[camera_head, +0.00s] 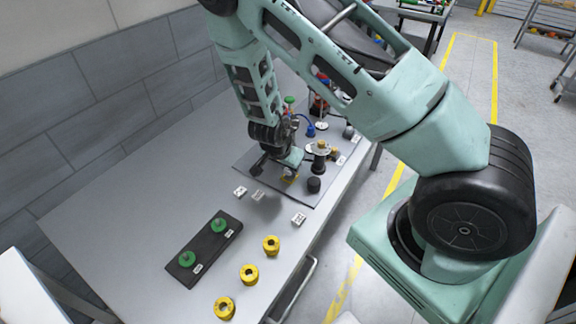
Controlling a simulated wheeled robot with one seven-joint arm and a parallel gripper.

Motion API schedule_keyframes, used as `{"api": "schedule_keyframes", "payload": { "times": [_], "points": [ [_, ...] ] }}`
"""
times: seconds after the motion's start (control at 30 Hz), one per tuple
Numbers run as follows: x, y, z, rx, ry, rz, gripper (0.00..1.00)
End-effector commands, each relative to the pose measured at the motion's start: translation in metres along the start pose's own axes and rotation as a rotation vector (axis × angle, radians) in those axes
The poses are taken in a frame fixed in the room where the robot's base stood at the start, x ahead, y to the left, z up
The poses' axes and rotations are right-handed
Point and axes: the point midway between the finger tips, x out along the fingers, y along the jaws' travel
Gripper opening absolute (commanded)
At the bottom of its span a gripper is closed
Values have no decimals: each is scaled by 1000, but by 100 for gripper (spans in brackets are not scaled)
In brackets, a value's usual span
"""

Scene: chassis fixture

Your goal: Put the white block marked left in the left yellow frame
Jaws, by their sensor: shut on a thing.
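My gripper (290,172) points down over the dark mat (322,191). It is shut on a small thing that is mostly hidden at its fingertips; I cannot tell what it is.
Three yellow round parts (249,274) stand along the table's near edge. A black plate (204,245) with two green knobs lies to the left. A dark post (319,160) and a short black cylinder (314,185) stand right of my gripper. The left tabletop (110,215) is clear.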

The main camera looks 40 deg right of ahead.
Motion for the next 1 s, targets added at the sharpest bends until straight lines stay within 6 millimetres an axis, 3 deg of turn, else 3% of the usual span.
{"api": "schedule_keyframes", "payload": {
  "times": [1.0],
  "points": [
    [7, 0, 4, -1, 0, 1, 1]
  ]
}}
